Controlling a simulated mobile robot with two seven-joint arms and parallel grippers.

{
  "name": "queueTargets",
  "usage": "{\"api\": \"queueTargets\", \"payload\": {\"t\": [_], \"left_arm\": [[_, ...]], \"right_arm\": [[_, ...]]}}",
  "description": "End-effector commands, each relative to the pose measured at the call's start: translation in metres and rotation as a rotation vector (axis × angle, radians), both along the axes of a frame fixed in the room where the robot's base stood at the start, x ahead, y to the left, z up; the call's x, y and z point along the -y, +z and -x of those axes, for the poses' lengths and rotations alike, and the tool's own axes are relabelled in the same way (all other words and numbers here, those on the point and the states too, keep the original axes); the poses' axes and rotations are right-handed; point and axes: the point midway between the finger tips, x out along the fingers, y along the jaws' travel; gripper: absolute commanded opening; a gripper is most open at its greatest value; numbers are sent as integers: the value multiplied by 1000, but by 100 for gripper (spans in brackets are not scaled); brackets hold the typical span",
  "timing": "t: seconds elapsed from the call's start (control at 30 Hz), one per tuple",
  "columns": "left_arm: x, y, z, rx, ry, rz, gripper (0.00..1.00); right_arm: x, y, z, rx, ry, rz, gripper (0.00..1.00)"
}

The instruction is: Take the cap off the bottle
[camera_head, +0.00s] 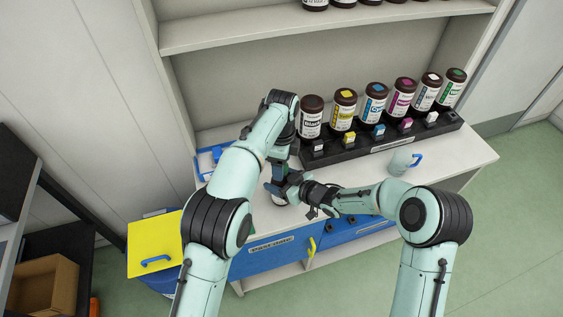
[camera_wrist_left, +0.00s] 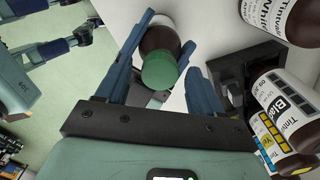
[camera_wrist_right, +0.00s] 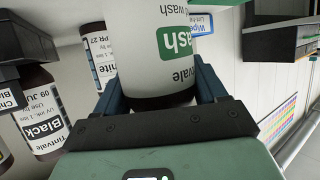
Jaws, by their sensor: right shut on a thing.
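A dark brown bottle (camera_wrist_left: 157,34) with a green cap (camera_wrist_left: 158,70) shows in the left wrist view. My left gripper (camera_wrist_left: 170,40) is open, its fingers on either side of the cap with visible gaps. In the right wrist view my right gripper (camera_wrist_right: 160,98) is shut on the bottle (camera_wrist_right: 158,50), whose white label has a green patch reading "wash". The cap is outside that view. In the head view my left gripper (camera_head: 279,170) points down above my right gripper (camera_head: 283,188) over the front of the counter. The bottle is mostly hidden there by both grippers.
A black rack (camera_head: 385,147) holds several labelled ink bottles at the back of the counter (camera_head: 455,158). A clear mug (camera_head: 401,162) with a blue handle stands to the right. A blue item (camera_head: 208,160) lies left of my left arm. A yellow-lidded bin (camera_head: 150,232) stands at the left.

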Motion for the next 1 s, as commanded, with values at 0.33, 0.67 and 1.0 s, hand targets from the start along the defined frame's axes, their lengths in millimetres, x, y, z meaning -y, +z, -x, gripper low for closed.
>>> {"api": "queueTargets", "payload": {"t": [0.33,0.67,1.0], "left_arm": [[0,28,-1,3,0,1,67],[2,46,0,-2,-31,-1,65],[8,64,2,-8,-401,-6,65]], "right_arm": [[0,1,0,2,0,-1,0],[0,1,0,2,0,-1,0],[0,1,0,2,0,-1,0]]}}
